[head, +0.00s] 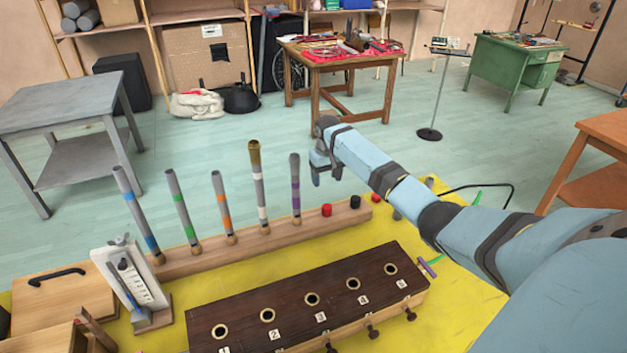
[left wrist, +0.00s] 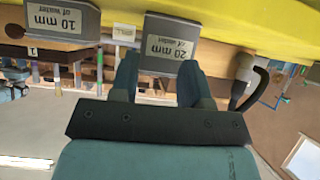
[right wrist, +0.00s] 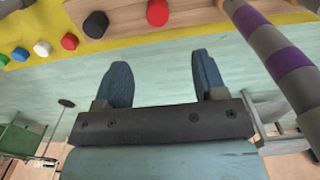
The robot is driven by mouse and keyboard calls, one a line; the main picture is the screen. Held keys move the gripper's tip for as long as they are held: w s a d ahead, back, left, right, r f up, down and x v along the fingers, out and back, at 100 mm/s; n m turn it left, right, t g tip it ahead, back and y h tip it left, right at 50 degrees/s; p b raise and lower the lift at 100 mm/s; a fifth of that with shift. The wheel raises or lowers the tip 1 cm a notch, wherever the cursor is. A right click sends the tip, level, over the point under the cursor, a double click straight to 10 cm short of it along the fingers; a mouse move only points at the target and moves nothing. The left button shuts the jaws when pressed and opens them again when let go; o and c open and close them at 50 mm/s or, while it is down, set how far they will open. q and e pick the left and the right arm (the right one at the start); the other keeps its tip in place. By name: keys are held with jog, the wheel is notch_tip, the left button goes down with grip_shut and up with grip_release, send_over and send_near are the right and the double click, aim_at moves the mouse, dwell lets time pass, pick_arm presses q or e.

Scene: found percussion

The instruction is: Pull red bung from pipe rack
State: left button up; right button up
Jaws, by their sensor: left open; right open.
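The red bung (head: 326,210) sits in the wooden pipe rack (head: 280,240), right of the purple-banded pipe (head: 295,188). In the right wrist view the red bung (right wrist: 157,12) shows at the top edge, partly cut off. My right gripper (head: 326,176) is open and empty, above and behind the red bung, apart from it. A black bung (head: 355,202) sits beside it in the rack. My left gripper (left wrist: 158,62) is open; its fingers show in front of a grey block marked 20 mm (left wrist: 168,45). I cannot tell if they touch it.
Several banded pipes stand upright in the rack. The purple-banded pipe (right wrist: 275,55) is close beside my right gripper. A dark wooden box with numbered holes (head: 330,283) lies in front. Several small coloured pieces (right wrist: 42,48) lie on the yellow mat (head: 470,290).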

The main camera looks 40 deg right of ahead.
aim_at(328, 206)
jog(key=f, duration=0.8)
jog(key=s+f, duration=0.1)
jog(key=f, duration=0.4)
pick_arm(q)
jog(key=shift+s+f, duration=0.2)
jog(key=shift+s, duration=0.35)
jog(key=shift+s+f, duration=0.15)
jog(key=shift+s, duration=0.4)
pick_arm(e)
jog(key=shift+r, duration=0.1)
jog(key=shift+c, duration=0.8)
jog(key=c, duration=0.8)
jog(key=shift+c, duration=0.2)
pick_arm(q)
jog(key=shift+r, duration=0.15)
pick_arm(e)
jog(key=shift+r, duration=0.2)
